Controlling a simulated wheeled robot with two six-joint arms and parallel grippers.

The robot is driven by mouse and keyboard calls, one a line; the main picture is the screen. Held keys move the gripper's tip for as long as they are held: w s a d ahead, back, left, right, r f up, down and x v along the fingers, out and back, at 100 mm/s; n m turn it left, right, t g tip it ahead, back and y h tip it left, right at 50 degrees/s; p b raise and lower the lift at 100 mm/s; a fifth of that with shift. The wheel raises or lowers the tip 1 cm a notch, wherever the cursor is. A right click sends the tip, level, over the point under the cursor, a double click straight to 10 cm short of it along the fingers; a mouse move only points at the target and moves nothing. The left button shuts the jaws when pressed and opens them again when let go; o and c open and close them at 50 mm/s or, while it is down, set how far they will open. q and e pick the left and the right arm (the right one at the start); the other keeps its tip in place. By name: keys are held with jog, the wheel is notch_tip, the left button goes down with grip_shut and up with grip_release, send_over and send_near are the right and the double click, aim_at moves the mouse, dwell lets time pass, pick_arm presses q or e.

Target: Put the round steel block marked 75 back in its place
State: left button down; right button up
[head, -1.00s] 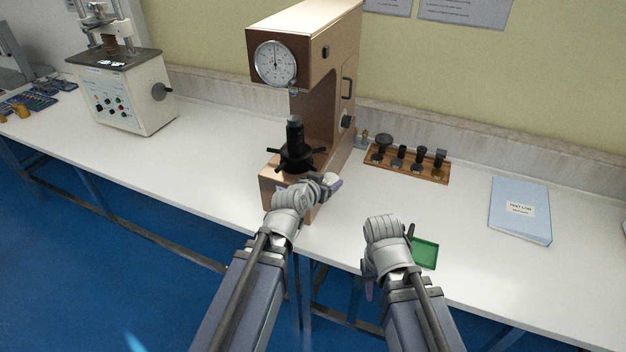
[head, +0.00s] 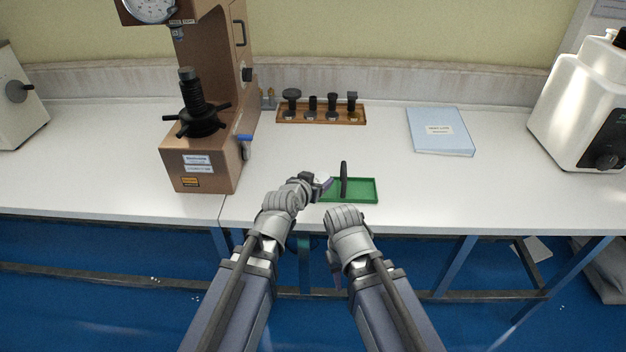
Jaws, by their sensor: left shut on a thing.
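My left gripper (head: 325,186) is over the left edge of the green tray (head: 365,196). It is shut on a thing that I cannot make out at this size. I cannot pick out the round steel block or its 75 mark in this view. My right gripper (head: 343,225) is lower, in front of the bench edge; its fingers are mostly hidden behind its own wrist.
The brown hardness tester (head: 207,110) stands at left, with a black spindle (head: 198,112). A wooden rack (head: 321,118) with several dark-topped pieces is at the back. A blue folder (head: 440,131) and white machine (head: 590,105) are to the right. Bench between is clear.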

aim_at(322, 182)
pick_arm(q)
jog(key=shift+w+d+f+b, duration=0.2)
jog(key=shift+w+f+b, duration=0.45)
jog(key=shift+f+b, duration=0.05)
jog(key=shift+w+d+f+b, duration=0.25)
jog(key=shift+w+f+b, duration=0.35)
jog(key=shift+f+b, duration=0.05)
jog(key=shift+w+d+f+b, duration=0.2)
jog(key=shift+w+f+b, duration=0.45)
jog(key=shift+f+b, duration=1.15)
jog(key=shift+b, duration=0.05)
jog(key=shift+f+b, duration=0.3)
jog(key=shift+f, duration=0.05)
grip_release()
jog(key=shift+c, duration=1)
jog(key=shift+r, duration=0.1)
